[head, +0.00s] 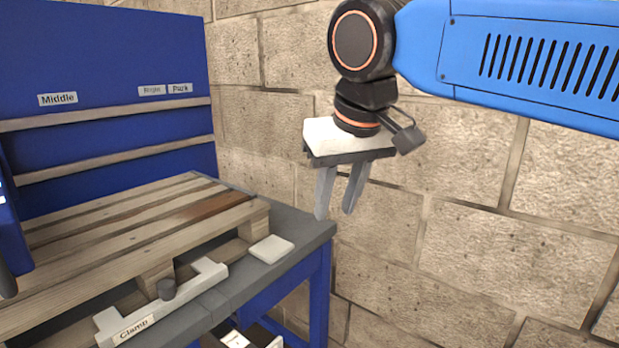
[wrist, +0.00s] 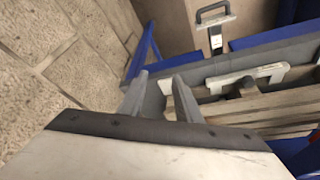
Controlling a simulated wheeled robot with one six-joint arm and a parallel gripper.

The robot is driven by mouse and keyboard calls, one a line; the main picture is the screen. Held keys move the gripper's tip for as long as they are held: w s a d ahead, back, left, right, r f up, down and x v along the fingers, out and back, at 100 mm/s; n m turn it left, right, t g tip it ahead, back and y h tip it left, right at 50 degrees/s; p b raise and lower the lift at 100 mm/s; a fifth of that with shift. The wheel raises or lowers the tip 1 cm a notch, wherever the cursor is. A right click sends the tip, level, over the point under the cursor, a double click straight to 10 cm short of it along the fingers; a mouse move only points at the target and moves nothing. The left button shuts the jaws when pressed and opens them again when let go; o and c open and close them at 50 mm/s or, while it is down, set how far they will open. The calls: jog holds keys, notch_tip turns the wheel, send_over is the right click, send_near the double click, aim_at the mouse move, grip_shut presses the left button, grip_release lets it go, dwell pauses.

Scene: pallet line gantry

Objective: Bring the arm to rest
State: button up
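My gripper (head: 337,197) hangs in the air in the head view, its two grey fingers pointing down. It is to the right of the bench corner, in front of the block wall. The fingers stand apart with nothing between them, and they also show in the wrist view (wrist: 158,92). My blue arm comes in from the upper right of the head view. A label reading "Park" (head: 180,88) is on the blue back panel, beside a blurred label (head: 152,90) and one reading "Middle" (head: 58,99).
A wooden pallet (head: 130,222) lies on the grey bench (head: 318,232). A white clamp (head: 210,273) with a dark knob and a white pad (head: 271,249) are at its front edge. The block wall (head: 470,230) stands behind. Below the bench is a partly hidden white item (head: 235,340).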

jog(key=s+d+f+m, duration=0.2)
jog(key=s+d+f, duration=0.3)
jog(key=d+f, duration=0.7)
jog(key=s+d+f+m+h, duration=0.1)
jog(key=s+d+f, duration=0.4)
jog(key=d+f, duration=0.7)
notch_tip(320, 180, down, 2)
jog(key=shift+d+f+m+t, duration=0.15)
jog(key=shift+d+m+t, duration=0.2)
jog(key=shift+m, duration=0.35)
